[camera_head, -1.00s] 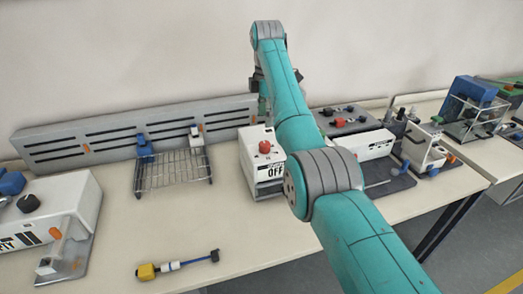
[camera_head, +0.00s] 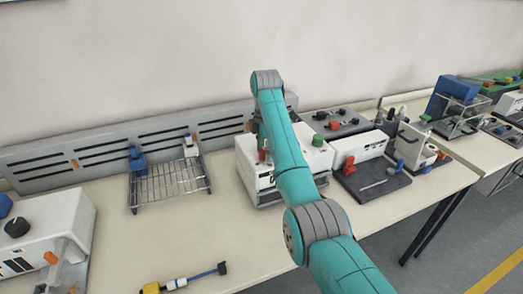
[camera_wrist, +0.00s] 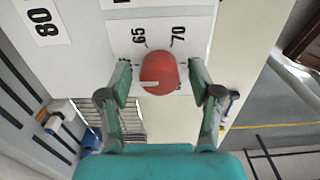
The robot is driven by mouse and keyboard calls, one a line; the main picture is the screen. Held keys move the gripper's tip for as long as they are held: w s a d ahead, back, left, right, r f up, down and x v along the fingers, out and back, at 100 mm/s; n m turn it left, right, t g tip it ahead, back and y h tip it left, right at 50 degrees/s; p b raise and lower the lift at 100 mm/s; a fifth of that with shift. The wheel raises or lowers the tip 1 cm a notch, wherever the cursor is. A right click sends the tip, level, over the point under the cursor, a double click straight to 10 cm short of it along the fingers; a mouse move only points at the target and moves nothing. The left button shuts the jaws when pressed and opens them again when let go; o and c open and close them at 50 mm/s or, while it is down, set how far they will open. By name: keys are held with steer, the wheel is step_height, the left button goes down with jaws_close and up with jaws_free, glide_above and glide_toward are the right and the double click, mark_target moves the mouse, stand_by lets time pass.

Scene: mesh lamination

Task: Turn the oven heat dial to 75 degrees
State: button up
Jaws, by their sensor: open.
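The red heat dial (camera_wrist: 157,72) sits on a white panel of the oven in the wrist view, with the marks 65 and 70 printed beyond it. A pale pointer line shows on the dial's face, toward the lower left. My gripper (camera_wrist: 160,77) is open, with one finger on each side of the dial; I cannot tell whether either finger touches it. In the head view the white oven (camera_head: 252,178) stands on the bench, partly hidden behind my arm. A red knob (camera_head: 262,155) shows at its top, left of my arm. My gripper is mostly hidden there.
A wire rack (camera_head: 168,184) stands left of the oven. A white machine on a dark base (camera_head: 375,187) is to the right, and a green knob (camera_head: 318,140) shows just right of my arm. A yellow-ended tool (camera_head: 183,282) lies at the front. Bare bench lies between.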

steer(key=c, duration=1.2)
steer(key=shift+o, duration=0.3)
